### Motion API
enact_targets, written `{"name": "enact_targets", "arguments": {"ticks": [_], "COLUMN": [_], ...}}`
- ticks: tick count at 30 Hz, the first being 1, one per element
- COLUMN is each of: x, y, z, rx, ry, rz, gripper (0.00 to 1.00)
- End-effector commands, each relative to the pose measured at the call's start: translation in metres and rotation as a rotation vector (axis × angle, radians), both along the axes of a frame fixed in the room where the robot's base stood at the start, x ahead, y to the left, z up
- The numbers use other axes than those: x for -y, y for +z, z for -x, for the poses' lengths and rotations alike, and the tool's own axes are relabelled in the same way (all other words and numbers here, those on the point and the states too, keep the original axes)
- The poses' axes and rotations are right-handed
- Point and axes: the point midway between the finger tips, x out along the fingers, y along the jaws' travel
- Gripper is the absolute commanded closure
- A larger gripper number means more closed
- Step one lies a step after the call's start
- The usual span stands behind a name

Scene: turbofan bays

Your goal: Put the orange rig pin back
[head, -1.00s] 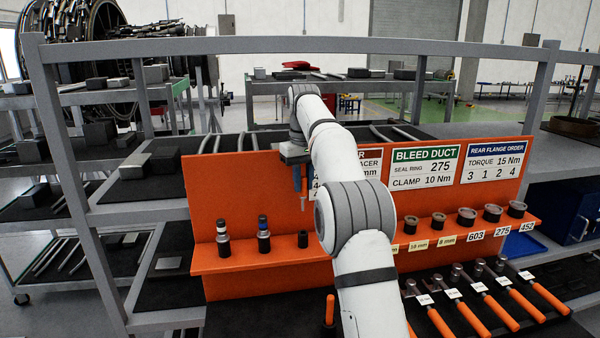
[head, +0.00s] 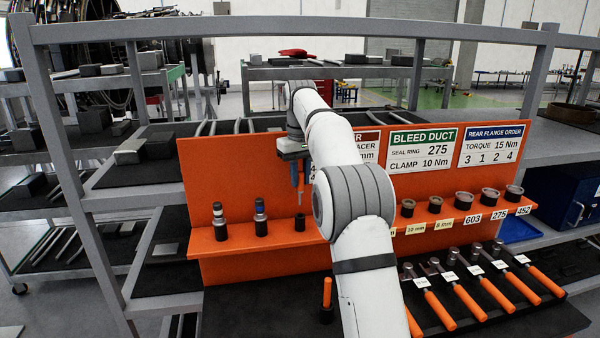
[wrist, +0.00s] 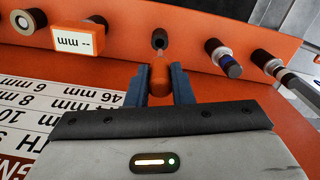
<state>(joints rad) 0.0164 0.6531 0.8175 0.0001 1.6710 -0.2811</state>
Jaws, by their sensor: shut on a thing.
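My gripper (wrist: 159,82) is shut on the orange rig pin (wrist: 159,77), whose rounded orange handle shows between the blue fingers in the wrist view. The pin's thin shank points at a black holder (wrist: 159,39) on the orange rack. In the head view my gripper (head: 299,178) hangs just above the same short black holder (head: 300,222), fingers down. The shank's tip is close to the holder's mouth; I cannot tell whether they touch. The handle is mostly hidden by the fingers in the head view.
Two dark plug tools (head: 220,222) (head: 261,218) stand left of the holder on the orange shelf. Several ring sockets (head: 463,200) stand to the right. Another orange-handled piece (head: 327,293) stands upright on the lower dark mat. The labelled orange back panel (head: 240,165) rises behind.

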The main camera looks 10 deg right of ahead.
Motion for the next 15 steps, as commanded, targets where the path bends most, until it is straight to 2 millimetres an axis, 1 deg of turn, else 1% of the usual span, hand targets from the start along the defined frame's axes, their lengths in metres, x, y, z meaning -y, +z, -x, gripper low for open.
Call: {"name": "enact_targets", "arguments": {"ticks": [1, 8, 9, 15], "x": [0.0, 0.001, 0.001, 0.001], "y": [-0.006, -0.022, -0.018, -0.018], "z": [0.0, 0.0, 0.0, 0.0], "rx": [0.0, 0.0, 0.001, 0.001], "ry": [0.0, -0.001, -0.001, -0.001], "rz": [0.0, 0.0, 0.0, 0.0], "gripper": [1.0, 1.0, 1.0, 1.0]}}
